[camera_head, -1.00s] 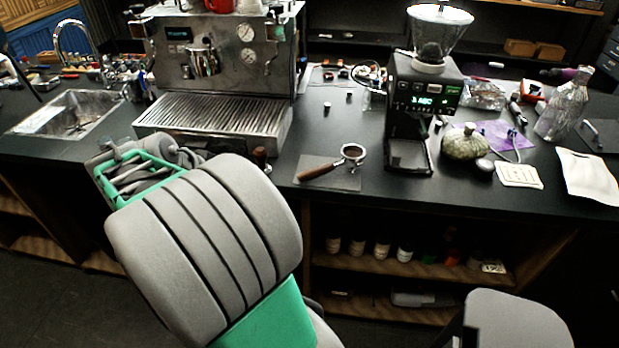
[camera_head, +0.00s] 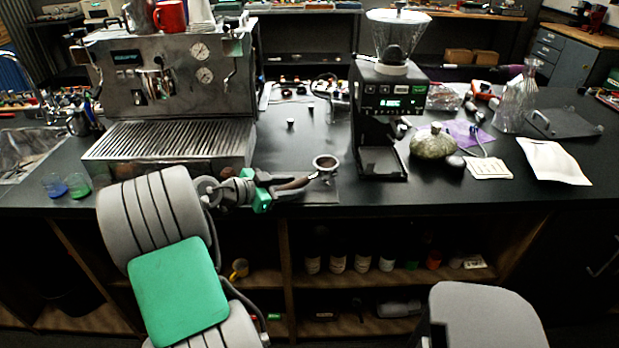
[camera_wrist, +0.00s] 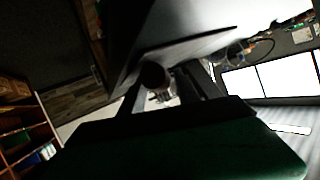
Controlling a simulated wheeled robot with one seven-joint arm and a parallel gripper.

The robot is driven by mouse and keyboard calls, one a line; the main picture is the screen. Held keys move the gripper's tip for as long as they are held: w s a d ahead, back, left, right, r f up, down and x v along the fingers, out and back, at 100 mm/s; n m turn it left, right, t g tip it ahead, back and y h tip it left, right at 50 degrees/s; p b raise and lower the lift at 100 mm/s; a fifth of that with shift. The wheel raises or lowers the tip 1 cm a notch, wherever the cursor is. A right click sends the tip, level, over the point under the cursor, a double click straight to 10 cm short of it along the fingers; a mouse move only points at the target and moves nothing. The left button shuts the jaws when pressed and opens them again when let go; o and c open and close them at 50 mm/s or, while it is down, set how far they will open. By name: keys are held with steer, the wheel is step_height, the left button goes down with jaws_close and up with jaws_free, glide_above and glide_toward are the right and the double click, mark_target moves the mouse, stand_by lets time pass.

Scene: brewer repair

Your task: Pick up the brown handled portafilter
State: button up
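The portafilter (camera_head: 326,164) lies on the counter's front part, between the espresso machine and the grinder. Its round metal basket is to the right, and its brown handle (camera_head: 293,184) points left toward my gripper (camera_head: 268,187). My gripper is at the handle's left end, with its fingers on either side of it. In the wrist view, the dark round handle end (camera_wrist: 155,75) shows between the two spread fingers, with a gap on the right side. The fingers look open around the handle end; contact cannot be made out. The basket is not clear in the wrist view.
The espresso machine (camera_head: 170,80) stands to the left and the grinder (camera_head: 384,105) to the right. Shelves are below the counter.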

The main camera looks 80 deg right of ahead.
jaws_close()
stand_by(0.3)
stand_by(1.1)
